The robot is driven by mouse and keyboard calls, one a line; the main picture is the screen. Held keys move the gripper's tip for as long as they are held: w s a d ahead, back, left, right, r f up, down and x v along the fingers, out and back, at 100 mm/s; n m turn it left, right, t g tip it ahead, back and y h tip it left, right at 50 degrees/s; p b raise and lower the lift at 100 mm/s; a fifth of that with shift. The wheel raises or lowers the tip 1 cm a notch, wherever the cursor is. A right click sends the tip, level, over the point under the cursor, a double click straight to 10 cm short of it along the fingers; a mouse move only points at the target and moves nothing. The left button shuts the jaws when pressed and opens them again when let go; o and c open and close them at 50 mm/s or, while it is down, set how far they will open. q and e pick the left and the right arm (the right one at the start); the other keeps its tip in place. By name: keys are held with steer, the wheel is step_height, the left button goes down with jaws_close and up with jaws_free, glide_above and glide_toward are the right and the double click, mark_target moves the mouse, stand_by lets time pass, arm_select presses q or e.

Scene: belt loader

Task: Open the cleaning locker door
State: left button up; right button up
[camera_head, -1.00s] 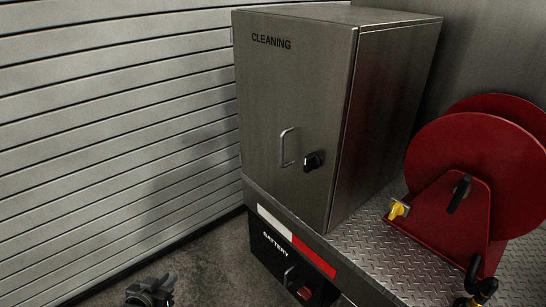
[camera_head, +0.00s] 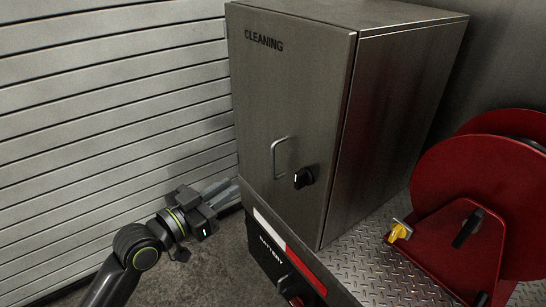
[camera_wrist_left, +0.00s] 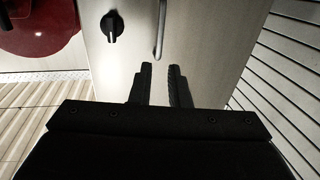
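The cleaning locker (camera_head: 390,120) is a grey metal box, and its door (camera_head: 285,95) is shut. The door has a vertical silver bar handle (camera_head: 281,156) and, to its right and lower, a black knob (camera_head: 304,178). My left gripper (camera_head: 222,190) is to the left of and below the handle, apart from it. In the left wrist view, my left gripper (camera_wrist_left: 162,72) has its two fingers parted with nothing between them. The handle (camera_wrist_left: 161,30) and the knob (camera_wrist_left: 113,26) show beyond the fingertips. My right gripper is not in view.
The locker stands on a tread-plate deck (camera_head: 345,260) with a red and white edge strip. A black battery box (camera_head: 268,258) sits below it. A red hose reel (camera_head: 470,200) with a yellow valve (camera_head: 400,231) stands right. A slatted shutter (camera_head: 110,90) is at left.

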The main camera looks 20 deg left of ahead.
mark_target(271, 160)
arm_select(q)
steer(key=p+x, duration=0.3)
steer(key=x, duration=1.1)
steer(key=shift+w+d, duration=0.1)
steer(key=shift+w, duration=0.3)
jaws_close()
